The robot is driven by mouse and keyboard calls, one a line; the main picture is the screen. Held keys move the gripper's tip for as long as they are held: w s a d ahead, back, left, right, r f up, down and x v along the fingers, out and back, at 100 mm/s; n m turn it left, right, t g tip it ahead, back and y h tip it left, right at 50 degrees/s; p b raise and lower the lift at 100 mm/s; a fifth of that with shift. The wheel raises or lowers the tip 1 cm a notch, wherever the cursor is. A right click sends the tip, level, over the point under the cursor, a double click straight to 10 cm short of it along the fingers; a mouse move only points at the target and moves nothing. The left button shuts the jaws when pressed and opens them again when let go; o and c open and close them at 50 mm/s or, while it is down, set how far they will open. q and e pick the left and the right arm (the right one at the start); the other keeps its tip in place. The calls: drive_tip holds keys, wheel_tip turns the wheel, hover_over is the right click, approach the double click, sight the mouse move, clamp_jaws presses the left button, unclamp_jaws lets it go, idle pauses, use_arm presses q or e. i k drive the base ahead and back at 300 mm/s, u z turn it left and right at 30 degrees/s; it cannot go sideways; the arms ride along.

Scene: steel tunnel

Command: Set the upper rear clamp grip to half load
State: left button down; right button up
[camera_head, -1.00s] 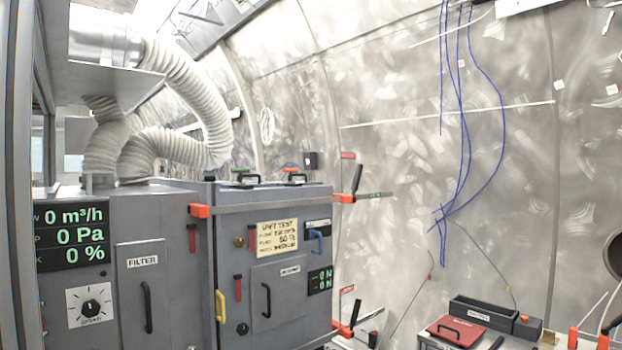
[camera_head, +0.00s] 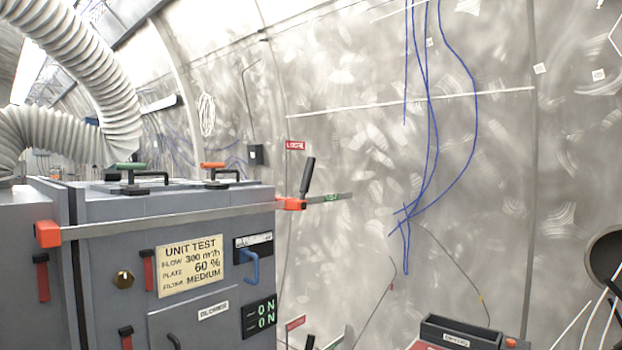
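An upper bar clamp (camera_head: 165,222) runs along the top front edge of the grey unit. Its orange fixed jaw (camera_head: 47,233) is at the left end and its orange sliding head (camera_head: 291,203) at the right corner. The black clamp grip (camera_head: 307,177) stands up from the head, tilted slightly right. The bar continues right of the head with a green mark (camera_head: 337,197). A red tag (camera_head: 296,145) with hard-to-read text is on the wall above. A display (camera_head: 259,316) shows two green lines that look like 0 N. Neither gripper is in view.
A lower clamp's black handle tip (camera_head: 310,342) and red tag (camera_head: 295,323) show at the bottom edge. Toggle handles (camera_head: 128,177) sit on the unit's top. A dark tray (camera_head: 460,333) is at lower right. The space before the wall right of the unit looks clear.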

sight(305, 188)
drive_tip(key=u, duration=0.2)
drive_tip(key=k, duration=0.35)
drive_tip(key=z, duration=1.3)
drive_tip(key=i, duration=1.7)
drive_tip(key=u, duration=0.9)
